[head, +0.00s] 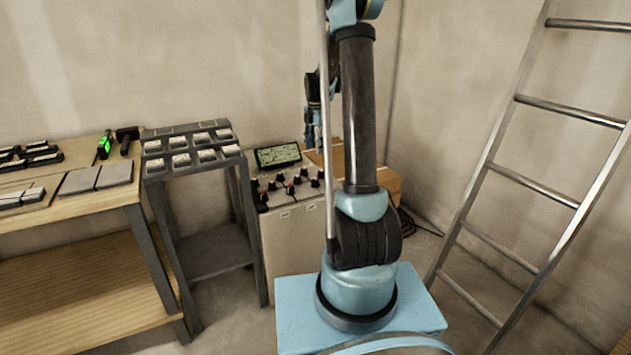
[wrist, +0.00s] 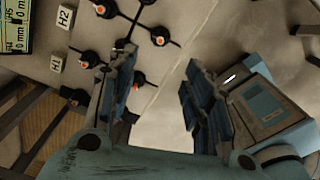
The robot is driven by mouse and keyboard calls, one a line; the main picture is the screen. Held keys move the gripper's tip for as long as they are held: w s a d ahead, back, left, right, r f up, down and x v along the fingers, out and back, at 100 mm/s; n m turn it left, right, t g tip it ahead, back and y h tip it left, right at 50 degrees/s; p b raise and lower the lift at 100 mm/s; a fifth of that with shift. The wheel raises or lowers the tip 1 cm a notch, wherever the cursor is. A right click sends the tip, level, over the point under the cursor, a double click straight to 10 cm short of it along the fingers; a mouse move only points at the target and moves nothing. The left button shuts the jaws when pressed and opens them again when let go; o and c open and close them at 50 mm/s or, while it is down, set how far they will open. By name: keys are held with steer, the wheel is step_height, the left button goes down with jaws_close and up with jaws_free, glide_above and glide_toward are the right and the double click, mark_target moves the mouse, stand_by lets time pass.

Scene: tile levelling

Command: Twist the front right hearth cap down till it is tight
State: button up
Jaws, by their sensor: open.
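The hearth panel (head: 285,207) is a pale cabinet top with several black round caps with orange-red centres. The front right cap (head: 315,183) looks to be the one at the right end of the near row; in the wrist view this cap (wrist: 160,36) sits just past the fingertips, near the panel's edge. My gripper (head: 313,143) points down above the back right of the panel. In the wrist view my gripper (wrist: 158,66) has its two blue-grey fingers wide apart with nothing between them. The left finger partly covers neighbouring caps.
A screen (head: 278,155) stands at the panel's back. A dark rack with small blocks (head: 194,157) and a wooden workbench (head: 85,235) are on the left. A ladder (head: 530,180) leans at the right. A wooden box (head: 386,180) sits behind my arm.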

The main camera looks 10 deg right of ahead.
mark_target(316, 182)
step_height(316, 182, down, 16)
steer(key=shift+r, duration=0.1)
stand_by(0.5)
steer(key=shift+c, duration=0.2)
steer(key=c, duration=1)
